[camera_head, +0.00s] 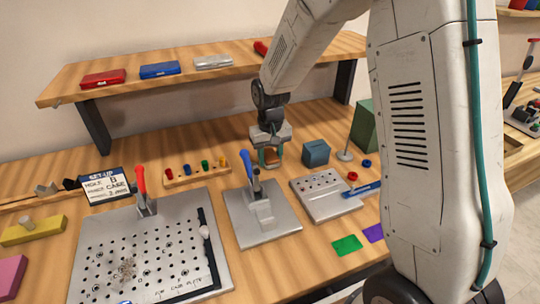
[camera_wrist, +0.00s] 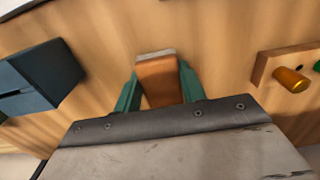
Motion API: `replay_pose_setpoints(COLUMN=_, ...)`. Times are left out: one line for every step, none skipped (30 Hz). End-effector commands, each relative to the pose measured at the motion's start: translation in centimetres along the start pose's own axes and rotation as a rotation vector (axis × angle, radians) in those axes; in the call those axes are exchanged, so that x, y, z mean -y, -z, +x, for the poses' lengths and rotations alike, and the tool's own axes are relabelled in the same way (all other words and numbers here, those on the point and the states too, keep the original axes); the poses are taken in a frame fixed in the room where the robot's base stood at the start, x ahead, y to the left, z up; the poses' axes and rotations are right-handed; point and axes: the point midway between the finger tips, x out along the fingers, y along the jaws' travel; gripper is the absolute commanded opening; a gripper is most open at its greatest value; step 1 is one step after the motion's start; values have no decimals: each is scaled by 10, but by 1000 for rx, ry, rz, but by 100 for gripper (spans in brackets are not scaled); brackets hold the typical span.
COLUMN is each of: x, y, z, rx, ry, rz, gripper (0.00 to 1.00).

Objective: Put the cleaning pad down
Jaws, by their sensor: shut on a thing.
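My gripper (camera_head: 269,158) hangs at the back of the workbench, between the peg rack and the dark blue box. Its green fingers are shut on a brown-orange block with a pale grey edge, which I take for the cleaning pad (camera_wrist: 158,82). In the wrist view the pad sits between the two fingers (camera_wrist: 160,88), with bare wood around it. In the head view the pad (camera_head: 271,157) is small and partly covered by the fingers. I cannot tell whether it touches the bench.
The peg rack (camera_head: 196,172) stands left of my gripper, and the blue box (camera_head: 315,153) right. In front are a grey plate with a clamp (camera_head: 262,228) and a large holed plate (camera_head: 150,240) with a dark smudge. A shelf (camera_head: 205,75) runs above the bench's back.

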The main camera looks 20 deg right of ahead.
Motion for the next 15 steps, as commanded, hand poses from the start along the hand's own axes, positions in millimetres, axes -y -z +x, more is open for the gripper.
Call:
replay_pose_setpoints(x=0, y=0, z=3, rx=2, ry=0, rz=0, gripper=12)
replay_pose_setpoints(x=0, y=-1, z=4, rx=2, ry=0, rz=0, gripper=12)
replay_pose_setpoints(x=0, y=-1, z=5, rx=2, ry=0, rz=0, gripper=12)
replay_pose_setpoints(x=0, y=-1, z=6, rx=3, ry=0, rz=0, gripper=12)
replay_pose_setpoints(x=0, y=-1, z=8, rx=3, ry=0, rz=0, gripper=12)
replay_pose_setpoints(x=0, y=-1, z=9, rx=4, ry=0, rz=0, gripper=12)
replay_pose_setpoints(x=0, y=-2, z=11, rx=5, ry=0, rz=0, gripper=12)
replay_pose_setpoints(x=0, y=-2, z=11, rx=5, ry=0, rz=0, gripper=46)
replay_pose_setpoints(x=0, y=-2, z=12, rx=6, ry=0, rz=0, gripper=57)
replay_pose_setpoints(x=0, y=-2, z=12, rx=7, ry=0, rz=0, gripper=59)
replay_pose_setpoints(x=0, y=-2, z=12, rx=7, ry=0, rz=0, gripper=59)
replay_pose_setpoints(x=0, y=-3, z=12, rx=7, ry=0, rz=0, gripper=59)
replay_pose_setpoints(x=0, y=-3, z=12, rx=7, ry=0, rz=0, gripper=59)
replay_pose_setpoints(x=0, y=-3, z=11, rx=7, ry=0, rz=0, gripper=59)
replay_pose_setpoints(x=0, y=-3, z=10, rx=7, ry=0, rz=0, gripper=59)
